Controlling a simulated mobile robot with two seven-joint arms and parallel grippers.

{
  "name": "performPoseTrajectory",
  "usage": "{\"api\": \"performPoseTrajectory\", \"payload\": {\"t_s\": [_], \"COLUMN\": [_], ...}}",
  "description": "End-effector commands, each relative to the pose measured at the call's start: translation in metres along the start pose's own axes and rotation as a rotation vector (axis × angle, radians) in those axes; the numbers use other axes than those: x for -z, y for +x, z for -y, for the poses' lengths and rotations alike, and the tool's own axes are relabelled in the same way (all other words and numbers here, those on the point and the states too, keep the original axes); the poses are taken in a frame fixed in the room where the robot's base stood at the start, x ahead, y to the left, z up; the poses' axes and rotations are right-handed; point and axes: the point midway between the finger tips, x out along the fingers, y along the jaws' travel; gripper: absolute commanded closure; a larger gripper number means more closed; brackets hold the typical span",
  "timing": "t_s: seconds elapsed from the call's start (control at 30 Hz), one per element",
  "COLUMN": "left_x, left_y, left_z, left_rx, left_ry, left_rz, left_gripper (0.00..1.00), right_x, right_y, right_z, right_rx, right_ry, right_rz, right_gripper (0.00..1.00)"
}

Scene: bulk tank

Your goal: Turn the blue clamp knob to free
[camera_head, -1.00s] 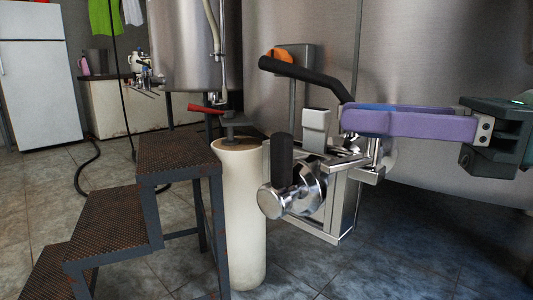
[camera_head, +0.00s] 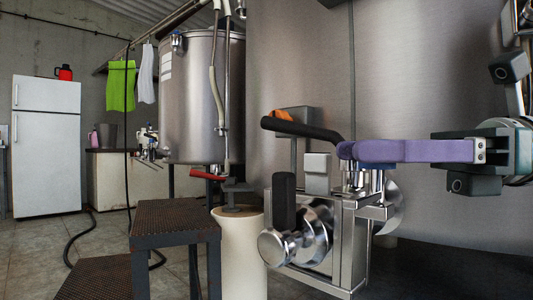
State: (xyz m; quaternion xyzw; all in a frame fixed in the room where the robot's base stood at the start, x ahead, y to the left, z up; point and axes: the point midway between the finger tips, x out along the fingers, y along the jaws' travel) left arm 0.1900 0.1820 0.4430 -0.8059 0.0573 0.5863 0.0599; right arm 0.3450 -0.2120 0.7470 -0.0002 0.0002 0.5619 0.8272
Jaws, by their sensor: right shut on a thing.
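The blue clamp knob (camera_head: 377,166) sits on top of the metal valve assembly (camera_head: 345,222), in front of the large steel tank. Only a small strip of its blue shows below my finger; the rest is hidden. My right gripper (camera_head: 346,151), with purple fingers, reaches in level from the right and is shut on the knob. A black lever handle (camera_head: 302,128) runs left from near the fingertips. A black upright grip (camera_head: 284,200) stands at the front left of the valve, above a chrome knob (camera_head: 275,248). My left gripper is out of view.
A rusty step stool (camera_head: 175,217) and a cream cylinder (camera_head: 241,250) stand left of the valve. The large tank wall (camera_head: 440,75) is close behind my gripper. A fridge (camera_head: 46,145) stands far left.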

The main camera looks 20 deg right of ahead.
Motion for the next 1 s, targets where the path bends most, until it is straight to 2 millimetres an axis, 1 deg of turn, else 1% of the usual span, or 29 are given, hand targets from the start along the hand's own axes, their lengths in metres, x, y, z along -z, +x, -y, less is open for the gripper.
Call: {"api": "performPoseTrajectory", "payload": {"t_s": [0.13,0.17,0.4,0.63,0.73,0.87,1.0], "left_x": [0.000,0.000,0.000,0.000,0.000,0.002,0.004], "left_y": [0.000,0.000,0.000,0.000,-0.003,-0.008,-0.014], "left_z": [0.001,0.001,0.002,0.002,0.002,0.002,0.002], "left_rx": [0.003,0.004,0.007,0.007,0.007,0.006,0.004], "left_ry": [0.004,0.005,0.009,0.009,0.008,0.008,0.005], "left_rz": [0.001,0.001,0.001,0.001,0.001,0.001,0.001], "left_gripper": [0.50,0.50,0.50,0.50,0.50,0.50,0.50], "right_x": [-0.001,-0.001,0.000,0.000,0.000,-0.001,-0.002], "right_y": [0.000,0.000,0.000,0.000,-0.007,-0.028,-0.052], "right_z": [-0.001,-0.001,0.000,0.000,0.000,0.000,0.000], "right_rx": [-0.001,-0.001,0.000,0.000,0.002,0.004,0.004], "right_ry": [0.000,0.000,0.000,0.000,0.003,0.005,0.004], "right_rz": [0.001,0.001,0.001,0.000,-0.001,0.000,0.001], "right_gripper": [1.00,0.55,0.29,0.29,0.29,0.29,0.29]}}
